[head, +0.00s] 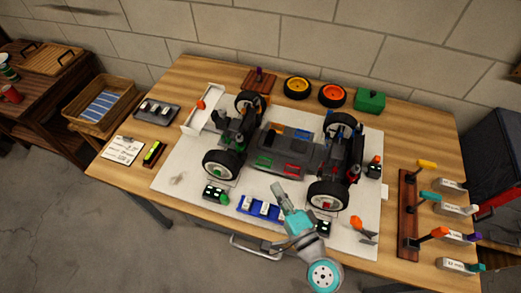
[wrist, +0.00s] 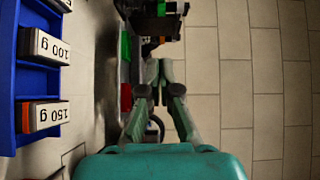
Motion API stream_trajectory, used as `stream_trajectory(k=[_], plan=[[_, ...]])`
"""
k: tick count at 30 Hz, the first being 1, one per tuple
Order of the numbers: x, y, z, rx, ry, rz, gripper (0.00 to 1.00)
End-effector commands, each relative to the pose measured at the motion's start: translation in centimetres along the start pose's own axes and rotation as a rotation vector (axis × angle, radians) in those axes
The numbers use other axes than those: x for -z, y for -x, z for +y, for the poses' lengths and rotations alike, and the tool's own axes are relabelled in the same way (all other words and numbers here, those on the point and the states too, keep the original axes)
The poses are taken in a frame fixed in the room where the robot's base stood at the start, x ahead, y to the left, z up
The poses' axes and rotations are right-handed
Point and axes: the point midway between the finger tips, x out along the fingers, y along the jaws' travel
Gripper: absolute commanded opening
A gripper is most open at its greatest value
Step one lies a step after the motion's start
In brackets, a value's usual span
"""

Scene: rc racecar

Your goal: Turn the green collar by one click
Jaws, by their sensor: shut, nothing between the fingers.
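The racecar (head: 290,150) stands on a light mat in the middle of the bench, with black wheels and a dark chassis. Green parts (head: 221,119) show in its left end assembly, but I cannot tell whether one is the collar. In the wrist view a small green piece (wrist: 161,8) shows at the top edge, among dark car parts, beyond my fingertips. My gripper (head: 277,188) is in front of the chassis, near the blue weight tray. In the wrist view my gripper (wrist: 158,66) is shut and empty, its fingertips together, apart from the green piece.
A blue tray (head: 243,209) with labelled weights lies left of my gripper; it also shows in the wrist view (wrist: 38,82). Small dark boxes (head: 213,193) stand near the front. A wooden tool rack (head: 408,215) stands at right. Yellow and orange wheels (head: 297,87) lie behind.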

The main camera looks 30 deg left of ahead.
Motion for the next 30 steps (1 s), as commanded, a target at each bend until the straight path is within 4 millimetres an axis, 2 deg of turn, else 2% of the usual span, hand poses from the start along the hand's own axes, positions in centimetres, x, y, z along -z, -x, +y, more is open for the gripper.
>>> stream_trajectory(k=[8, 22, 30], plan=[[-0.4, -2.3, -0.6, 0.013, -0.016, -0.024, 0.00], [-0.5, -10.8, -0.7, 0.014, -0.014, -0.022, 0.00], [-2.9, -12.9, -0.7, 0.012, -0.014, -0.021, 0.00]])
